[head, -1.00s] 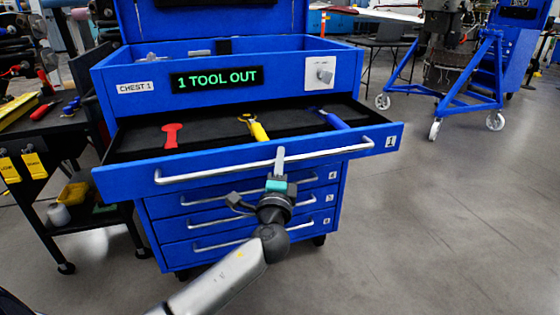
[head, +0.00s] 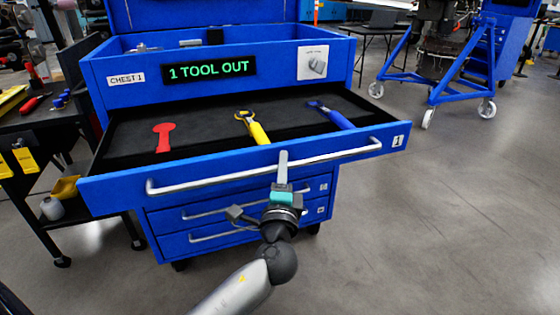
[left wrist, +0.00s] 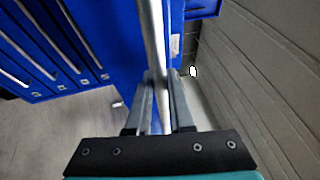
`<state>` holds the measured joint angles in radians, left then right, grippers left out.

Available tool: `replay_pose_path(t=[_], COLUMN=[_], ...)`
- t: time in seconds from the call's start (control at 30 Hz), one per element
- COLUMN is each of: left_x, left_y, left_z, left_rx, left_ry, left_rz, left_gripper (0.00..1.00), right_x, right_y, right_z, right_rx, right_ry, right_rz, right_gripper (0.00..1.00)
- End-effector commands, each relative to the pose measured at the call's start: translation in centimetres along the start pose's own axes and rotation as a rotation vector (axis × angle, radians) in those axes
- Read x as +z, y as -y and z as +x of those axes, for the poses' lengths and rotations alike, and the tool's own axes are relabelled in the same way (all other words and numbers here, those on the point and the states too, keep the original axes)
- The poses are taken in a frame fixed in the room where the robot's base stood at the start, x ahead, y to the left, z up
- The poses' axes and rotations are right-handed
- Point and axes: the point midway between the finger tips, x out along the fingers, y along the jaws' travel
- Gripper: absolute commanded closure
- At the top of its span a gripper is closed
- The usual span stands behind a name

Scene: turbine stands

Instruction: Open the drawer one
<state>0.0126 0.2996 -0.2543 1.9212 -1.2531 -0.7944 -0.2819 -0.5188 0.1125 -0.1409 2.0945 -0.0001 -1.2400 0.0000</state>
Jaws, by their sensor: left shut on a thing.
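Drawer one (head: 240,162), the blue top drawer with a label "1" at its right end, stands pulled out from the tool chest (head: 120,100) in the head view. In it lie a red tool (head: 164,136), a yellow tool (head: 255,130) and a blue tool (head: 335,117) on dark lining. A long silver handle (head: 210,182) runs along its front. My left gripper (head: 283,160) is shut on this handle, right of its middle. In the left wrist view the handle (left wrist: 152,40) passes between the fingers (left wrist: 158,95). My right gripper is not in view.
A black cart (head: 30,190) with tools stands close on the left. A blue wheeled stand (head: 450,90) is at the back right. The closed lower drawers (head: 170,220) are below drawer one. The grey floor (head: 450,220) on the right is clear.

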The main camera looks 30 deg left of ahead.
Motion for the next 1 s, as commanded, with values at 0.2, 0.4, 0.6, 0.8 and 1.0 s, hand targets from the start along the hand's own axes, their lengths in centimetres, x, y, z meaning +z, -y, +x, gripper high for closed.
replay_pose_path(t=[0.2, 0.4, 0.6, 0.8, 1.0], left_x=[0.0, 0.0, 0.0, 0.0, 0.0], left_y=[-0.1, 0.0, 0.0, -0.1, -0.1], left_z=[0.0, 0.1, 0.1, -1.3, -4.8], left_rx=[0.001, 0.0, 0.0, 0.002, 0.005], left_ry=[-0.001, -0.001, 0.0, -0.002, -0.002], left_rz=[0.001, 0.001, 0.0, -0.001, -0.001], left_gripper=[0.69, 0.5, 0.5, 0.5, 0.5], right_x=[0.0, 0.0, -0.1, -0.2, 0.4], right_y=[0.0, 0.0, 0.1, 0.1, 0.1], right_z=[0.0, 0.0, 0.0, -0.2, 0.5], right_rx=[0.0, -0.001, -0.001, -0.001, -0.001], right_ry=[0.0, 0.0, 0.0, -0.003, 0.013], right_rz=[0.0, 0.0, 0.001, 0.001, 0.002], right_gripper=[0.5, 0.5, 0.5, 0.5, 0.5])
